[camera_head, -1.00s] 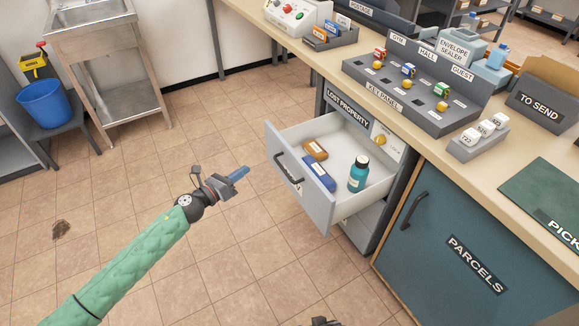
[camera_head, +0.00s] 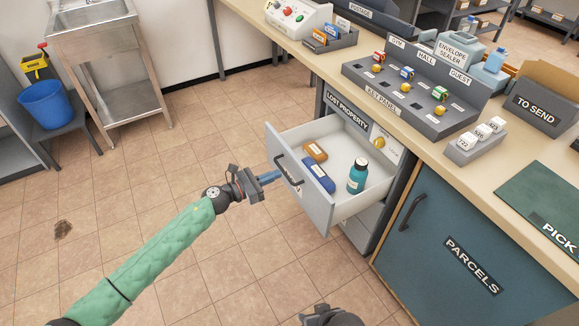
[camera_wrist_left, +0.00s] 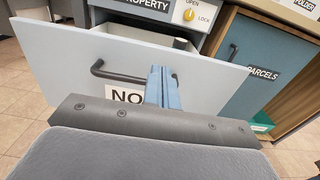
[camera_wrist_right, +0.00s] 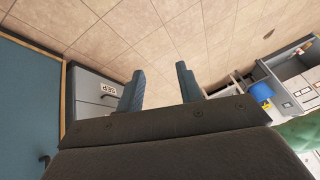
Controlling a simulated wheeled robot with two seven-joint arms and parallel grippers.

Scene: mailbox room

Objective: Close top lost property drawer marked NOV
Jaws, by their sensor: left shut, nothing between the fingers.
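The top lost property drawer (camera_head: 318,210) stands pulled out, its grey front facing my left arm. Its dark bar handle (camera_head: 287,171) also shows in the left wrist view (camera_wrist_left: 120,76). A white label (camera_wrist_left: 124,94) there reads "NO", the rest hidden behind my fingers. My left gripper (camera_head: 277,174) is shut and empty, its blue fingertips at the drawer front beside the handle; I cannot tell whether they touch. In the left wrist view its fingers (camera_wrist_left: 162,86) overlap the handle's right part.
The drawer holds a brown item (camera_head: 315,150), a blue case (camera_head: 319,175) and a teal bottle (camera_head: 358,177). A yellow knob (camera_head: 379,143) is on the panel behind it. The PARCELS door (camera_head: 450,235) is right of it. Open floor lies left.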

